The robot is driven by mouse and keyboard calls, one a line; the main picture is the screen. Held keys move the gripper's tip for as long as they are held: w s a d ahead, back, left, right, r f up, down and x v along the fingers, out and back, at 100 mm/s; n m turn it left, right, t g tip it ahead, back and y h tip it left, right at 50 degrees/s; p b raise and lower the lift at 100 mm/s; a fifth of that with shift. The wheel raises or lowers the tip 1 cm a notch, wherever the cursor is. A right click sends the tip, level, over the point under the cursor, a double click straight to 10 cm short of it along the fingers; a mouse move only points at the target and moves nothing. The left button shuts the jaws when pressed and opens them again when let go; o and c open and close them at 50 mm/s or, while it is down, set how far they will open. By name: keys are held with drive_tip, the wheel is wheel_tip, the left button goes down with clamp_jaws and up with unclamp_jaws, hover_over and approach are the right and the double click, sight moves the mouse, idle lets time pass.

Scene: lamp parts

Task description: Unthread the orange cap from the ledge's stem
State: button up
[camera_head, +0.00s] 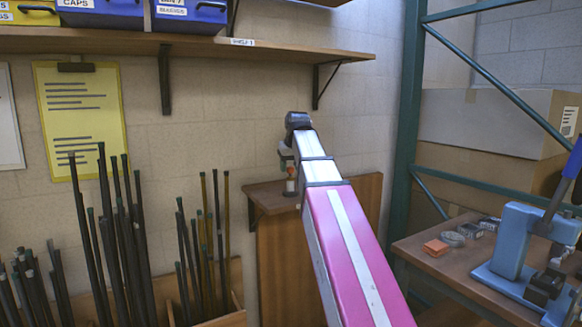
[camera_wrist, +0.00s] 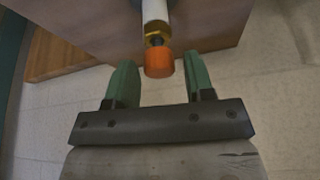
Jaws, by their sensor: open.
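The orange cap (camera_wrist: 159,66) sits on the end of the stem (camera_wrist: 155,12), below a brass-coloured collar (camera_wrist: 156,29) in the wrist view. The stem is white above the collar. My gripper (camera_wrist: 159,58) is open, with one green finger on each side of the cap and a visible gap on both sides. In the head view the small wooden ledge (camera_head: 268,196) is on the wall, and the stem (camera_head: 291,185) stands on it. My gripper (camera_head: 287,158) is over the stem there, small and partly hidden by my arm.
A long shelf (camera_head: 200,41) with blue bins (camera_head: 188,14) runs above. Several dark rods (camera_head: 112,240) stand in a rack at left. A workbench (camera_head: 430,256) with a blue press (camera_head: 515,245) and an orange block (camera_head: 436,246) is at right, beside a green frame (camera_head: 404,130).

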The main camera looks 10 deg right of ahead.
drive_tip(key=m, duration=0.2)
drive_tip(key=m+h, duration=0.1)
drive_tip(key=m, duration=0.1)
drive_tip(key=shift+a+h, duration=0.1)
drive_tip(key=shift+h, duration=0.2)
drive_tip(key=m+h, duration=0.1)
drive_tip(key=m, duration=0.3)
drive_tip(key=shift+w+m+g, duration=0.1)
drive_tip(key=shift+m+g, duration=0.2)
drive_tip(key=shift+g, duration=0.1)
drive_tip(key=m+h, duration=0.1)
drive_tip(key=m, duration=0.1)
drive_tip(key=m+g, duration=0.1)
drive_tip(key=m, duration=0.1)
drive_tip(key=shift+w+a+h, duration=0.1)
drive_tip(key=shift+w+h, duration=0.05)
drive_tip(key=shift+h, duration=0.25)
drive_tip(key=m+g, duration=0.1)
drive_tip(key=m, duration=0.3)
drive_tip(key=shift+h, duration=0.3)
drive_tip(key=c, duration=0.9)
drive_tip(key=shift+s+n+t, duration=0.25)
drive_tip(key=shift+n+t, duration=0.05)
drive_tip(key=shift+n, duration=0.9)
drive_tip(key=n+t+y, duration=0.1)
drive_tip(key=n, duration=0.3)
drive_tip(key=shift+w, duration=0.1)
